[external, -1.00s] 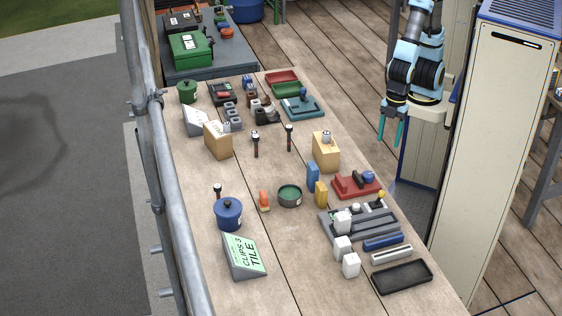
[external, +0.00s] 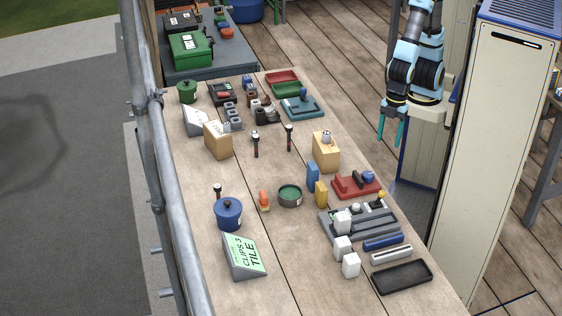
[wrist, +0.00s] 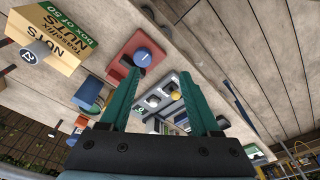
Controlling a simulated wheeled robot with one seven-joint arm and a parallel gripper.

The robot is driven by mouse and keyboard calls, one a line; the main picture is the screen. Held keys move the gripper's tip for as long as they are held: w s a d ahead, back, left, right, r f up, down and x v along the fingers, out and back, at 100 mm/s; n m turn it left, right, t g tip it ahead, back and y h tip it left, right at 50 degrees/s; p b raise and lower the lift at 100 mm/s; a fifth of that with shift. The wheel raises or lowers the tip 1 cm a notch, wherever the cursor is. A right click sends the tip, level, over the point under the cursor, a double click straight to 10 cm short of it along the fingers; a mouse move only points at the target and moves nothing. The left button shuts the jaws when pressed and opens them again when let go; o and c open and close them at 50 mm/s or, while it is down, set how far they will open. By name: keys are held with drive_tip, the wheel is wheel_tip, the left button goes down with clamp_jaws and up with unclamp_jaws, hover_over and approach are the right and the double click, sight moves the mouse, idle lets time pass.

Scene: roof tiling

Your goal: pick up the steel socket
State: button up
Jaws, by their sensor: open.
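A small steel-grey cylinder that looks like a socket (external: 326,136) stands on top of a cardboard box (external: 325,156) on the bench. The wrist view shows a grey cylinder with a label (wrist: 34,53) at the box marked NUTS (wrist: 62,38), at upper left. A similar grey cylinder (external: 227,127) stands on another cardboard box (external: 217,143) farther left; I cannot tell for sure which is the steel socket. My gripper (external: 391,131) is open and empty, pointing down, to the right of the nearer box and apart from it. Its green fingers (wrist: 160,78) show in the wrist view.
A red block with a blue knob (external: 358,185), a grey tray (external: 357,225) and blue and yellow blocks (external: 316,184) stand near the box. A metal railing (external: 155,130) runs along the left side.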

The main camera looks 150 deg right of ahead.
drive_tip(key=shift+d, duration=0.1)
drive_tip(key=w+d+f+m+t+h+b, duration=0.1)
drive_tip(key=w+d+f+t+b, duration=0.1)
drive_tip(key=w+d, duration=0.45)
drive_tip(key=w+d+f+t+h+b, duration=0.15)
drive_tip(key=w+d, duration=0.25)
drive_tip(key=d, duration=0.6)
drive_tip(key=m+t+h+b, duration=0.25)
drive_tip(key=t+b, duration=0.25)
drive_tip(key=t, duration=0.4)
approach(218, 134)
drive_tip(key=shift+t+h, duration=0.25)
drive_tip(key=shift+h, duration=0.15)
drive_tip(key=shift+w+r+p+x, duration=0.1)
drive_tip(key=shift+r+p+x, duration=0.3)
drive_tip(key=shift+x, duration=1.2)
drive_tip(key=shift+w+r+p+x, duration=0.1)
drive_tip(key=shift+p+x, duration=0.65)
drive_tip(key=shift+x, duration=0.85)
drive_tip(key=shift+r+p+x, duration=0.2)
drive_tip(key=shift+p+x, duration=0.35)
drive_tip(key=shift+x, duration=1.05)
drive_tip(key=shift+a, duration=0.15)
